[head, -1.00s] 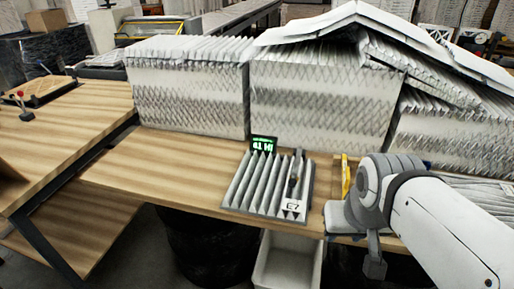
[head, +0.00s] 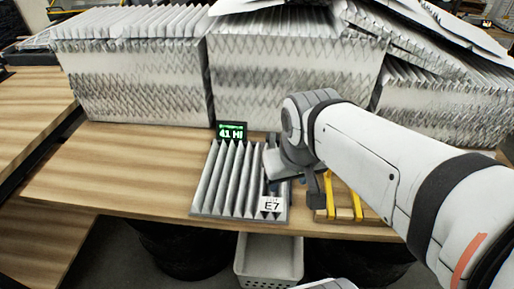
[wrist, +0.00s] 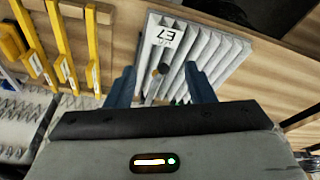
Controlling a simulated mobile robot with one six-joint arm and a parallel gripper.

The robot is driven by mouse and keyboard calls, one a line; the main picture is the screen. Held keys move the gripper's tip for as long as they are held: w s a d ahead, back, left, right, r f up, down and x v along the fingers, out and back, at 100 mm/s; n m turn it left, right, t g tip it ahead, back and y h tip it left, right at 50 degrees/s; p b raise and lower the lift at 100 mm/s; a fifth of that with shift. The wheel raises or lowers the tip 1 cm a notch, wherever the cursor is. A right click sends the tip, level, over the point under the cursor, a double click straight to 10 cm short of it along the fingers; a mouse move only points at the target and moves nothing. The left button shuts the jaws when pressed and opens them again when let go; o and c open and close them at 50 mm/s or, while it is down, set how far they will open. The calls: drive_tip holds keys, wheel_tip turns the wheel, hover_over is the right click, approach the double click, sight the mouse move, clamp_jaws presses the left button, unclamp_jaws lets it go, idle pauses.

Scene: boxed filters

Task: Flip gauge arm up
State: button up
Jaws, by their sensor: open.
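The gauge arm, a thin dark lever with a round knob (wrist: 162,69), lies along the pleated grey filter (wrist: 215,52) in the wrist view, below the E7 label (wrist: 163,40). My gripper (wrist: 160,85) is open, with one blue finger on each side of the lever and no visible contact. In the head view my gripper (head: 286,187) is over the right part of the filter (head: 228,180), and my arm hides most of the lever. A small display (head: 231,132) behind the filter reads "41 HI" in green.
Yellow upright pieces in a wooden rack (head: 345,214) stand right of the filter, close to my wrist. Tall stacks of white filters (head: 135,85) line the back. A white bin (head: 268,262) is below the front edge. The table left of the filter is clear.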

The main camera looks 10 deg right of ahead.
drive_tip(key=w+a+f+n+g+h+b, duration=0.1)
drive_tip(key=w+a+f+n+h+b, duration=0.1)
drive_tip(key=w+f+n+b, duration=0.25)
drive_tip(key=w+a+f+n+h+b, duration=0.1)
drive_tip(key=w+f+b, duration=0.2)
drive_tip(key=w+b, duration=0.35)
drive_tip(key=shift+m, duration=0.25)
drive_tip(key=x, duration=0.2)
drive_tip(key=p+x, duration=0.1)
drive_tip(key=x, duration=0.2)
drive_tip(key=w+x, duration=0.1)
drive_tip(key=x, duration=0.1)
drive_tip(key=shift+w+d+p, duration=0.1)
drive_tip(key=shift+d+p, duration=0.1)
drive_tip(key=shift+p, duration=0.15)
drive_tip(key=shift+c, duration=0.3)
clamp_jaws()
